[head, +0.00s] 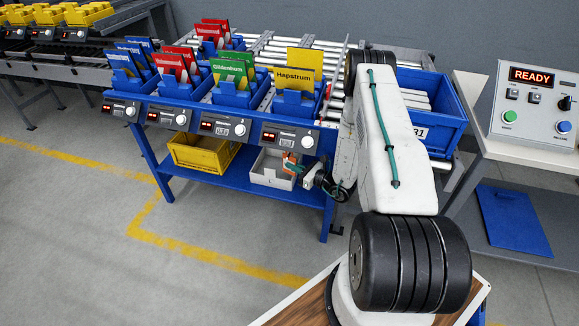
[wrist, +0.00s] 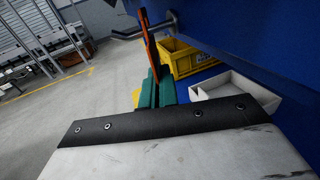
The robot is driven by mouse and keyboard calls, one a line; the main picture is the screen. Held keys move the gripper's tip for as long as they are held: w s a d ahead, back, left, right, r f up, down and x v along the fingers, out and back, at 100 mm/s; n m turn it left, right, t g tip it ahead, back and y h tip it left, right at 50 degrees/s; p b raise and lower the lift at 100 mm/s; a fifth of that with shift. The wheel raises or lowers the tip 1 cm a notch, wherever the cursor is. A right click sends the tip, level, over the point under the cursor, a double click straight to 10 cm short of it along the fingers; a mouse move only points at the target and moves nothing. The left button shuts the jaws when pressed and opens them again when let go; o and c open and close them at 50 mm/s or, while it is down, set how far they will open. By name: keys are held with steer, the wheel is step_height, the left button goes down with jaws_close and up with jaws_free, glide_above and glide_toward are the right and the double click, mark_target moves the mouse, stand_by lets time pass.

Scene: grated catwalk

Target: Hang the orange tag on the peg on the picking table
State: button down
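The orange tag (wrist: 149,42) stands thin and almost edge-on in the wrist view, rising from between my gripper's green fingers (wrist: 154,88). My gripper is shut on its lower end. A grey metal peg (wrist: 128,34) sticks out from the blue picking table (wrist: 225,35), level with the tag's upper part. The tag crosses the peg in this view; whether the peg passes through the tag's hole I cannot tell. In the head view my gripper (head: 295,167) and a bit of the orange tag (head: 289,157) show small, below the table's front edge; the peg is not clear there.
On the table's lower shelf stand a yellow bin (head: 203,153) and a white open box (head: 268,170), close behind my gripper. Blue bins with coloured cards (head: 293,81) line the tabletop above. A control panel (head: 535,105) reading READY stands at right. The floor at left is clear.

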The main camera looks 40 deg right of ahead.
steer(key=shift+s+a, duration=0.2)
steer(key=shift+a, duration=0.05)
steer(key=shift+s+a, duration=0.2)
steer(key=shift+a, duration=0.1)
steer(key=shift+s+a, duration=0.1)
stand_by(0.3)
steer(key=shift+s+a+r, duration=0.2)
steer(key=shift+a, duration=0.05)
steer(key=shift+s+a+r, duration=0.3)
steer(key=shift+s+a, duration=0.1)
steer(key=shift+a, duration=0.1)
steer(key=shift+s+a, duration=0.3)
steer(key=shift+a, duration=0.15)
stand_by(0.4)
steer(key=shift+s+a, duration=1.1)
steer(key=shift+a, duration=0.3)
stand_by(0.4)
